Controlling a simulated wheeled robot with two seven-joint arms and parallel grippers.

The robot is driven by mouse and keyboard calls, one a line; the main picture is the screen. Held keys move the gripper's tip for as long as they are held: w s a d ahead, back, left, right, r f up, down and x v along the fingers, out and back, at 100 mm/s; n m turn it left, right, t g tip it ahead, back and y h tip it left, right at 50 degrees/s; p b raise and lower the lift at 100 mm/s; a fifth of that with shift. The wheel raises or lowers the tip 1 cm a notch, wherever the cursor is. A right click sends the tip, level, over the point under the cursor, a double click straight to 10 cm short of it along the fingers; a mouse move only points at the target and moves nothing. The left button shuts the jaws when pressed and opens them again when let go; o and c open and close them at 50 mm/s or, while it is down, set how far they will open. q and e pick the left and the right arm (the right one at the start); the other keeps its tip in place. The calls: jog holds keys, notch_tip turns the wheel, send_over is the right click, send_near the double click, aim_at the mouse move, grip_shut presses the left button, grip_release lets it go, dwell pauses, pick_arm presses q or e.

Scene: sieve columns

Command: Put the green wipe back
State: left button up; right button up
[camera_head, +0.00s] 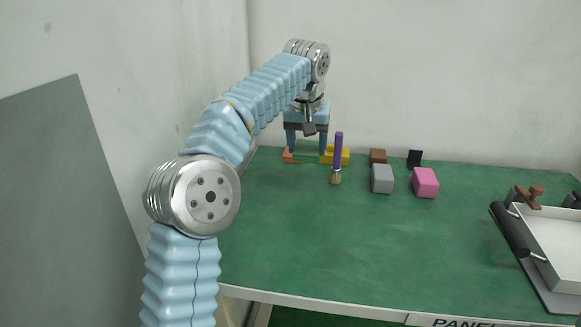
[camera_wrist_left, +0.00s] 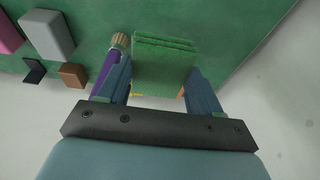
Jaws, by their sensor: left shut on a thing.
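The green wipe (camera_wrist_left: 163,62) is a folded green pad. In the left wrist view it sits between the two fingers of my left gripper (camera_wrist_left: 161,85), which is shut on it. In the head view my left gripper (camera_head: 307,150) points down at the far left of the green table, and the wipe (camera_head: 307,156) shows only as a thin green shape between its fingers. I cannot tell whether the wipe touches the table.
A purple-handled brush (camera_head: 338,152) is close beside the gripper, with a yellow block (camera_head: 344,156) and an orange piece (camera_head: 288,155). Brown (camera_head: 378,156), grey (camera_head: 382,180) and pink (camera_head: 425,183) blocks and a black item (camera_head: 414,158) stand rightward. A tray (camera_head: 560,262) is far right.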

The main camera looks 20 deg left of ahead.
pick_arm(q)
send_over(291, 176)
jog(key=s+d, duration=0.1)
jog(key=s, duration=0.1)
jog(key=x, duration=0.3)
jog(key=s+x, duration=0.1)
jog(key=x, duration=0.1)
jog(key=shift+d+f, duration=0.15)
jog(key=shift+f, duration=0.25)
jog(key=x, duration=0.3)
jog(key=shift+s+a+f, duration=0.15)
jog(key=shift+a, duration=0.15)
jog(key=shift+f, duration=0.5)
jog(key=shift+f, duration=0.1)
jog(key=o, duration=0.9)
jog(key=shift+o, duration=0.2)
jog(key=v, duration=1.2)
